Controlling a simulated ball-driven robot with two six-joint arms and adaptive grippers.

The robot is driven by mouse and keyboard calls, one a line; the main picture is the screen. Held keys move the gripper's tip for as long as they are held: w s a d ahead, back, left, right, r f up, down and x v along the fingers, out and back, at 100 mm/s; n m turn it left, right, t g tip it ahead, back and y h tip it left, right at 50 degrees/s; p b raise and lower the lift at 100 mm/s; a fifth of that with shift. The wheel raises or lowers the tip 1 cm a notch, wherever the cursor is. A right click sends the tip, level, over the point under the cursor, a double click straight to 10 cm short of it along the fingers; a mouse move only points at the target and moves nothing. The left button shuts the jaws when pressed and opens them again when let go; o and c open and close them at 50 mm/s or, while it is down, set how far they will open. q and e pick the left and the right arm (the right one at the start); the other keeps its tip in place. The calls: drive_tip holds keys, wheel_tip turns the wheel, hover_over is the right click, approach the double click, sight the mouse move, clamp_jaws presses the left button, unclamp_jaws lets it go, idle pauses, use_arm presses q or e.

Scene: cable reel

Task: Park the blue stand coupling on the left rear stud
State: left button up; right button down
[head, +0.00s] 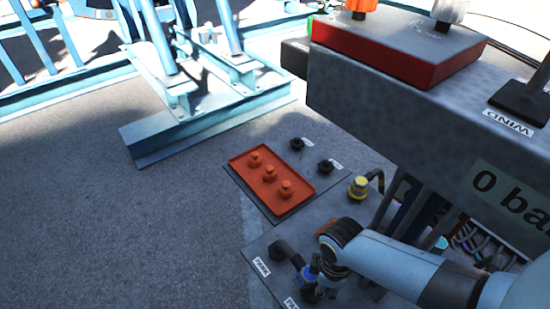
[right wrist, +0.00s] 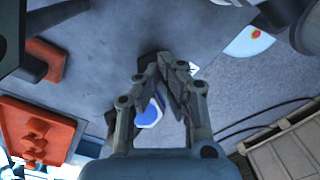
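The blue stand coupling (head: 308,272) shows at the lower middle of the head view, partly hidden by my right gripper (head: 322,284). A black stud-like part (head: 279,250) is just left of it, beside a PARK label (head: 261,267); a dark piece runs between them, and I cannot tell whether they touch. In the right wrist view, the fingertips of my right gripper (right wrist: 166,66) are close together beside a dark part (right wrist: 150,60). A blue patch with a pale rim shows between the fingers; I cannot tell whether they grip it. My left gripper is not in view.
An orange tray (head: 247,169) with orange knobs lies behind. Black studs (head: 297,144) (head: 326,166) stand beside it. A yellow coupling (head: 358,187) with a dark hose is on the right. A grey console (head: 420,110) overhangs the right side. Open floor (head: 120,230) lies left.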

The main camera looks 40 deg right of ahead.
drive_tip(key=shift+d, duration=0.15)
drive_tip(key=shift+w+f+b, duration=0.15)
drive_tip(key=shift+f+b, duration=0.5)
drive_tip(key=shift+f, duration=0.15)
idle(0.4)
idle(0.3)
